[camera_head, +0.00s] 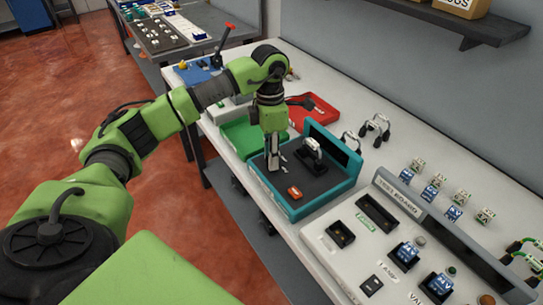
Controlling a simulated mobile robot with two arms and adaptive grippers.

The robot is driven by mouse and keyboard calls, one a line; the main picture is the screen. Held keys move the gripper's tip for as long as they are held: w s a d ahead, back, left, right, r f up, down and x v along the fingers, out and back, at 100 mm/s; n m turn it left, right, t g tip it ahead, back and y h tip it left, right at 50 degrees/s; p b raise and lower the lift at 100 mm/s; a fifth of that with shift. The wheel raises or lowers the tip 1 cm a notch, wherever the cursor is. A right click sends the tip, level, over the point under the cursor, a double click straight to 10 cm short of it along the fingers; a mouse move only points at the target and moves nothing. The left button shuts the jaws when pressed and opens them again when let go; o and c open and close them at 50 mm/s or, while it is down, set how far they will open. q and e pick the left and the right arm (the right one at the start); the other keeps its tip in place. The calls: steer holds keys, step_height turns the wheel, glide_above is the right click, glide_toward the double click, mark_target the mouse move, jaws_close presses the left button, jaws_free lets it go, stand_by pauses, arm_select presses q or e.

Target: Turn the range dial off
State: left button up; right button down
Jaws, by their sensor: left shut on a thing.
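A teal open case (298,209) with a dark panel sits on the white bench. My left gripper (272,163) points straight down at the left part of this panel, its fingers closed. It is shut on the range dial, which the fingers mostly hide; small white marks show on the panel just right of them. The dial's exact setting cannot be read. A black and white handle-like part (311,152) stands on the panel to the right, and an orange-red button (294,192) lies toward the front. My right gripper is not in view.
A green tray (241,137) and a red tray (318,111) lie behind the case. Black clips (376,127) stand to its right. A grey control panel (372,243) with switches and labelled cubes (430,192) fills the right. A wall bounds the bench's back.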

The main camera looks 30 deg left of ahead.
arm_select(q)
steer(key=n, duration=0.4)
steer(key=shift+n, duration=0.4)
steer(key=n, duration=0.4)
steer(key=shift+n+t+b, duration=0.3)
steer(key=n, duration=0.4)
steer(key=shift+s, duration=0.1)
steer(key=n, duration=0.5)
steer(key=shift+t, duration=0.3)
steer(key=shift+n, duration=0.4)
steer(key=o, duration=1.1)
